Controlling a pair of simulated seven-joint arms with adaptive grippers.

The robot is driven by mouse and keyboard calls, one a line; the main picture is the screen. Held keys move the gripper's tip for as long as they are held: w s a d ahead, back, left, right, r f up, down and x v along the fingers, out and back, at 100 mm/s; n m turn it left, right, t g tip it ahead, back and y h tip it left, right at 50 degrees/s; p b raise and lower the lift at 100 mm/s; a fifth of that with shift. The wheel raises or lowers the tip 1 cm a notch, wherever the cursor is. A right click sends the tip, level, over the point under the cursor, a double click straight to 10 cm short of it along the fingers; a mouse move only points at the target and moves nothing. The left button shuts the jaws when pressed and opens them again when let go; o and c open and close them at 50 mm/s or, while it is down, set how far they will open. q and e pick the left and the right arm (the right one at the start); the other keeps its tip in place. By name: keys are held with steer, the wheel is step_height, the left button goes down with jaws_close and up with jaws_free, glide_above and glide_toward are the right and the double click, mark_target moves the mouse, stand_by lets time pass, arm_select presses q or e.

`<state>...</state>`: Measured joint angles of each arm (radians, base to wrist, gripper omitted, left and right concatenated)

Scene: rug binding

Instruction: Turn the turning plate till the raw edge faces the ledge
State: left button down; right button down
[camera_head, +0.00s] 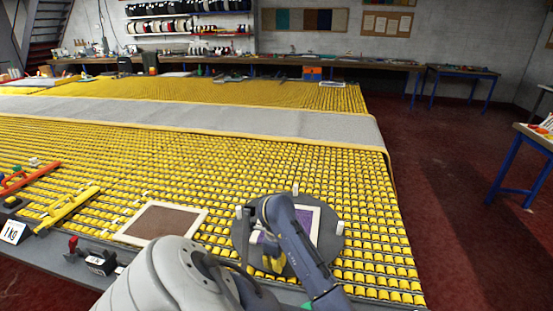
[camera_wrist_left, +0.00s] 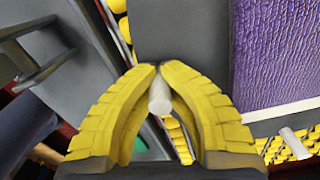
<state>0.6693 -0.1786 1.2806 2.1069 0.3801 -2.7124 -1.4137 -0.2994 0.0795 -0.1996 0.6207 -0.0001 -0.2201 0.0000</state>
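The round grey turning plate (camera_head: 328,243) lies on the yellow roller table, with white pegs (camera_head: 340,228) around its rim. A purple rug piece (camera_head: 304,218) with a pale border lies on it, partly hidden by my left arm; it also shows in the left wrist view (camera_wrist_left: 275,55). My left gripper (camera_head: 274,262) is low at the plate's near side. In the left wrist view its yellow fingers (camera_wrist_left: 160,85) are closed around a white peg (camera_wrist_left: 159,97). I cannot tell which border is the raw edge, and the ledge is not clearly seen. My right gripper is not in view.
A brown piece with a pale frame (camera_head: 162,221) lies left of the plate. Red and yellow bar tools (camera_head: 68,209) and a small block marked 1KG (camera_head: 14,232) are at the left. A grey strip of rug (camera_head: 200,112) crosses the table behind.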

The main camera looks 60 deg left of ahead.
arm_select(q)
steer(key=c, duration=1.3)
jaws_free()
steer(key=shift+s, duration=0.1)
steer(key=shift+r, duration=6)
